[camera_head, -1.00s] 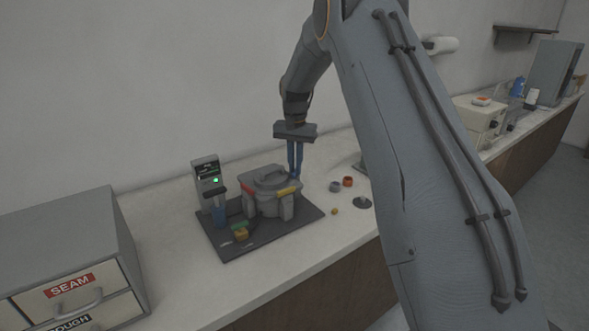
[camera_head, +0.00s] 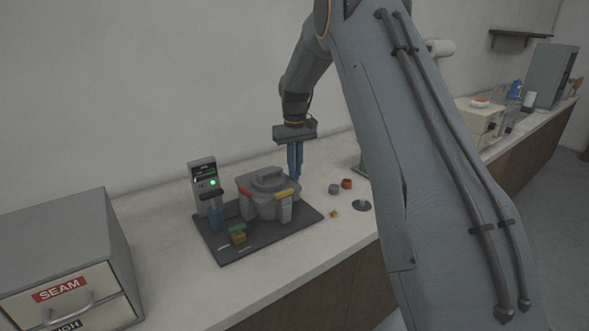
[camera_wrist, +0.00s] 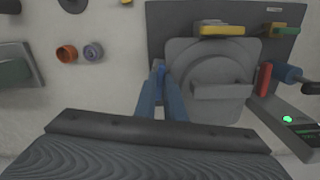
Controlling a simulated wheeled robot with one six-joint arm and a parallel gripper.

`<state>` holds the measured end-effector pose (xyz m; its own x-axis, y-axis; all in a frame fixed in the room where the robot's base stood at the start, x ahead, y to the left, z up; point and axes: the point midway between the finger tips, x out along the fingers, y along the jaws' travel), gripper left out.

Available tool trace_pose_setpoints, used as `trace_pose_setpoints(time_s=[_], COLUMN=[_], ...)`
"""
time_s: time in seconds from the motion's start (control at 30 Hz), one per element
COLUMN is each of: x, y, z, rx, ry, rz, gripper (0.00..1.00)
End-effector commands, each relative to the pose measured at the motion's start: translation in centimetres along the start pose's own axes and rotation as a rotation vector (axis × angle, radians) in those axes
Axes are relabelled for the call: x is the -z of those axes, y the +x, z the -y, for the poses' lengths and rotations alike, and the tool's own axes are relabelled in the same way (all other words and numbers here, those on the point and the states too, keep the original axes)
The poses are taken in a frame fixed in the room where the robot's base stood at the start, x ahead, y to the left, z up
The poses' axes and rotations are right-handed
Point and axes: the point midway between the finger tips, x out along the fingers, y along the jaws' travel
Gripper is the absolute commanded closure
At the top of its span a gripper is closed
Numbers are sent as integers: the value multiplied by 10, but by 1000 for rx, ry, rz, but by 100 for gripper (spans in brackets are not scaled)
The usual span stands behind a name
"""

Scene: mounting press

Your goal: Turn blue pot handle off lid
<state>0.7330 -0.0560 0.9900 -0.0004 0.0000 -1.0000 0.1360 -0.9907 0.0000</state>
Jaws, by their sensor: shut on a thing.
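The grey pot (camera_head: 263,207) stands on a dark base plate, with its lid (camera_wrist: 215,75) on top and a grey bar across the lid. A yellow handle (camera_head: 287,192) and a red handle (camera_head: 244,190) show on its sides. My gripper (camera_wrist: 161,75) is at the pot's far right side, its blue fingers pointing down. It is shut on the blue pot handle (camera_wrist: 162,72), which is mostly hidden between the fingertips at the lid's edge. In the head view the fingers hide the blue handle.
An orange ring (camera_head: 346,184), a grey-purple ring (camera_head: 334,189) and a dark disc (camera_head: 362,206) lie to the right. A drawer cabinet (camera_head: 70,250) stands at front left.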

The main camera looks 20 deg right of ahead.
Motion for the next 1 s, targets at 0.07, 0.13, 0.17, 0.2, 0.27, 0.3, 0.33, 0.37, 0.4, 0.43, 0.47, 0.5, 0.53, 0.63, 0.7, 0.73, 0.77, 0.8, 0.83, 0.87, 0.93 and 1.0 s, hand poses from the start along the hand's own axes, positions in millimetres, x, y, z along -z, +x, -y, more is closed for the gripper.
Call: trace_pose_setpoints(time_s=[0.07, 0.13, 0.17, 0.2, 0.27, 0.3, 0.33, 0.37, 0.4, 0.43, 0.47, 0.5, 0.53, 0.63, 0.7, 0.73, 0.77, 0.8, 0.83, 0.87, 0.93, 1.0], x=[0, 0, 0, 0, 0, 0, 0, 0, 0, 0, 0, 0, 0, 0, 0, 0, 0, 0, 0, 0, 0, 0], y=[-1, -1, -1, -1, -1, -1, -1, -1, -1, -1, -1, -1, -1, -1, -1, -1, -1, -1, 0, 0, 0, -1], z=[0, 0, 0, 0, -1, -1, -1, -1, -1, -1, -1, -1, -1, -1, -1, -1, -1, 0, 0, 0, 0, 0], rx=[0, 0, 0, 0, 0, 0, 0, 0, 0, 0, 0, 0, 0, 0, 0, 0, 0, 0, 0, 0, 0, 0], ry=[-18, -28, -31, -34, -38, -39, -40, -40, -40, -39, -39, -39, -39, -39, -38, -38, -38, -38, -38, -38, -38, -38], rz=[-1, -1, -1, -1, -1, -1, -1, -1, -1, -1, -1, -1, -1, -1, -1, -1, -1, -1, 0, 0, 0, -1], gripper=[100, 100, 100, 100, 100, 100, 100, 100, 100, 100, 100, 100, 100, 86, 74, 72, 72, 72, 72, 72, 72, 72])
